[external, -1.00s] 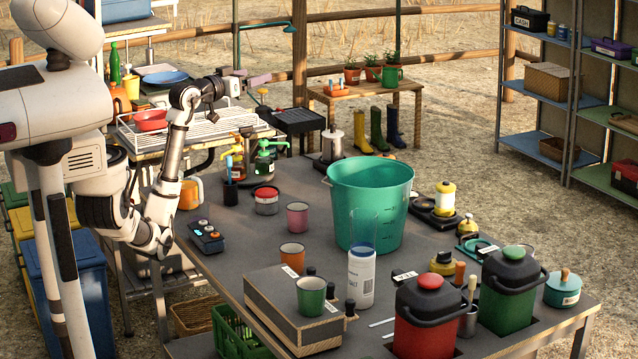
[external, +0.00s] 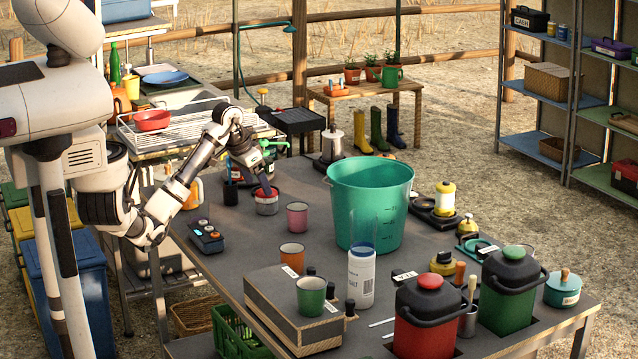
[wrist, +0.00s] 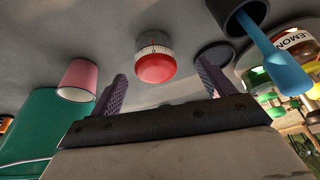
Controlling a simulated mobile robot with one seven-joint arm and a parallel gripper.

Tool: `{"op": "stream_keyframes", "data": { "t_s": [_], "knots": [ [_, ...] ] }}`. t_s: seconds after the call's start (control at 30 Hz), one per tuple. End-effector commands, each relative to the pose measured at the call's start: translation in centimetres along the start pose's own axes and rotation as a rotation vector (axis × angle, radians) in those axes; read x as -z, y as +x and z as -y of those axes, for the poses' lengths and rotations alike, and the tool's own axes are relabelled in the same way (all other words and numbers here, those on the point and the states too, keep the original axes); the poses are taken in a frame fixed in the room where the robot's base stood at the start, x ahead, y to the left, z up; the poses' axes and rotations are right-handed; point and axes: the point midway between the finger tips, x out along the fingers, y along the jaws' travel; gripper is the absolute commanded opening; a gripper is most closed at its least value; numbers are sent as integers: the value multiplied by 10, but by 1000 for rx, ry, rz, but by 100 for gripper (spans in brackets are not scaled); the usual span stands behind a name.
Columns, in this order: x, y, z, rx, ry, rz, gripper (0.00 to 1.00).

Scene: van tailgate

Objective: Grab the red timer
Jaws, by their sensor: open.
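The red timer (external: 266,203) is a short round thing with a red top and a pale band of marks. It stands on the grey table, behind and left of the pink cup (external: 297,216). My gripper (external: 262,184) is just above the timer, pointing down towards it. In the wrist view the timer (wrist: 155,62) shows beyond and between the spread fingertips of my gripper (wrist: 160,83), with nothing held. Whether a finger touches the timer cannot be told.
A dark cup with a blue tool in it (wrist: 272,55) stands close beside the timer, with pump bottles (external: 267,152) behind. A large green bucket (external: 368,205) stands to the right. A dark control box (external: 206,236) lies at front left.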

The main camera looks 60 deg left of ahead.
Motion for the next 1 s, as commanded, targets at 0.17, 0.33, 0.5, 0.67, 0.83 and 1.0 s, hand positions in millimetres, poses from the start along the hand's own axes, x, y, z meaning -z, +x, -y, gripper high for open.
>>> {"op": "stream_keyframes", "data": {
  "t_s": [0.17,0.33,0.5,0.67,0.83,1.0],
  "knots": [
    [1,11,-1,-1,0,0,81],
    [4,30,-6,-1,-1,2,81],
    [4,54,-7,1,-1,2,81],
    [4,62,-8,1,1,-1,81],
    [4,62,-8,1,0,-1,78],
    [4,61,-8,1,0,-1,56]
  ]
}}
